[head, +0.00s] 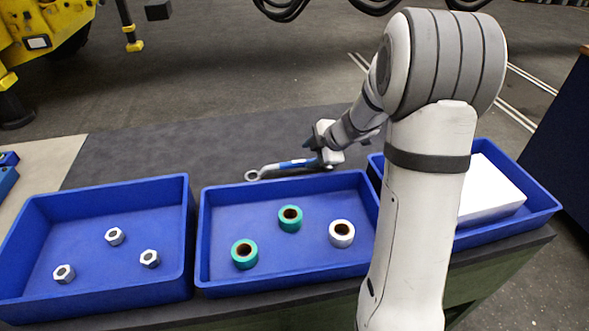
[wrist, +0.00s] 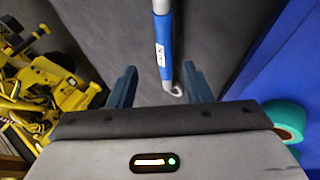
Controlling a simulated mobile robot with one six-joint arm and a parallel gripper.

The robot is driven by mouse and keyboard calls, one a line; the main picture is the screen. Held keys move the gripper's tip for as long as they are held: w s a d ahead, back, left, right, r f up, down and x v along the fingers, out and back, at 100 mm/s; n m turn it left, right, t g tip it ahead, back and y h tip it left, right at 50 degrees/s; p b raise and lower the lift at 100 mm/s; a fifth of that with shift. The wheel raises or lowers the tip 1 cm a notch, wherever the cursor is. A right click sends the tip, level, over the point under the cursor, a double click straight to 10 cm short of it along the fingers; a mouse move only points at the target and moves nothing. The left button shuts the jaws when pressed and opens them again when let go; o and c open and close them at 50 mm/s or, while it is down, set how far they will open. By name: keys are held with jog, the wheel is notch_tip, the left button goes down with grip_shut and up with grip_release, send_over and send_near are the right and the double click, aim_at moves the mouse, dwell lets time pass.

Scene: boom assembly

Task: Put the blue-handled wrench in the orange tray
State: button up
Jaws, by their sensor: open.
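The blue-handled wrench (head: 293,164) lies on the dark table behind the middle tray, its ring end pointing left; its right end is partly hidden by my gripper. My gripper (head: 318,146) is open at the wrench's right part. In the wrist view, the wrench (wrist: 164,45) runs down from the top edge, with its blue handle ending between the two spread fingers of my gripper (wrist: 160,72). The fingers appear apart from the handle on both sides. No orange tray shows in either view; the trays in sight are blue.
The left blue tray (head: 178,235) holds several hex nuts. The middle blue tray (head: 205,240) holds two green rolls (head: 245,254) and a white roll (head: 341,233). The right blue tray (head: 541,205) holds a white block (head: 490,190). The table left of the wrench is clear.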

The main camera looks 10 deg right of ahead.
aim_at(302, 163)
jog(key=b+x, duration=0.2)
jog(key=x, duration=0.4)
jog(key=shift+s+d+f, duration=0.2)
jog(key=shift+f, duration=0.15)
jog(key=shift+c, duration=0.4)
grip_shut()
jog(key=shift+r, duration=0.1)
